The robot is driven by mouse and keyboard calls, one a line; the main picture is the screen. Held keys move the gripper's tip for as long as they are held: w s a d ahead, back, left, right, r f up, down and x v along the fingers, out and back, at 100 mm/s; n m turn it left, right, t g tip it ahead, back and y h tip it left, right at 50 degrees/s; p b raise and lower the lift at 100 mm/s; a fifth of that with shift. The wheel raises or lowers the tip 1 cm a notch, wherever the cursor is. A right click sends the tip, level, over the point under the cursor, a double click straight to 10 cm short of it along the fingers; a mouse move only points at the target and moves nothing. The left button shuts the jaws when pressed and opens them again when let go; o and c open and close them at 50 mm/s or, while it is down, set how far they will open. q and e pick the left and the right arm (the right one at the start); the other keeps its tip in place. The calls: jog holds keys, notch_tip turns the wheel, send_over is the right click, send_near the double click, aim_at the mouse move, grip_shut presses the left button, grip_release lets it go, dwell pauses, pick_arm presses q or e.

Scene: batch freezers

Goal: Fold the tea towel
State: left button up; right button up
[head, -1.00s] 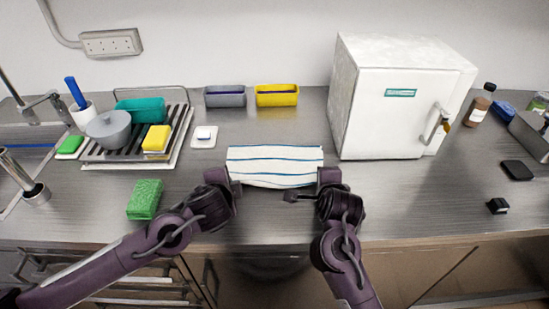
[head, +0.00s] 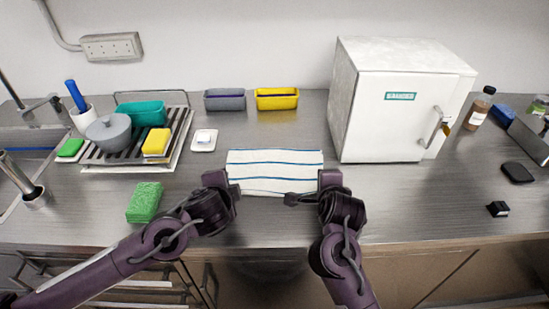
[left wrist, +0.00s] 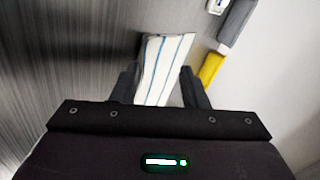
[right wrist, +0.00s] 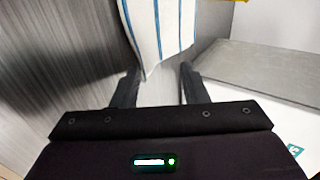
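The tea towel (head: 274,172), white with blue stripes, lies flat on the metal counter in front of me in the head view. It reads as a wide rectangle with its near edge between my two grippers. My left gripper (head: 230,184) is at the towel's near left corner. In the left wrist view its fingers (left wrist: 157,72) stand apart, with the towel (left wrist: 165,60) showing between and beyond them. My right gripper (head: 318,184) is at the near right corner. In the right wrist view its fingers (right wrist: 157,72) stand apart, with a towel corner (right wrist: 155,45) just ahead of them.
A white batch freezer (head: 385,115) stands right of the towel. A green sponge (head: 144,202) lies to the left, with a drying rack (head: 180,150) behind it. A small white dish (head: 204,141), a grey bin (head: 225,99) and a yellow bin (head: 277,99) are at the back.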

pick_arm(q)
jog(key=s+r, duration=0.5)
jog(key=r, duration=0.3)
jog(key=shift+s, duration=0.4)
pick_arm(e)
jog(key=s+r, duration=0.5)
jog(key=r, duration=0.3)
jog(key=shift+s, duration=0.4)
jog(key=shift+w, duration=0.1)
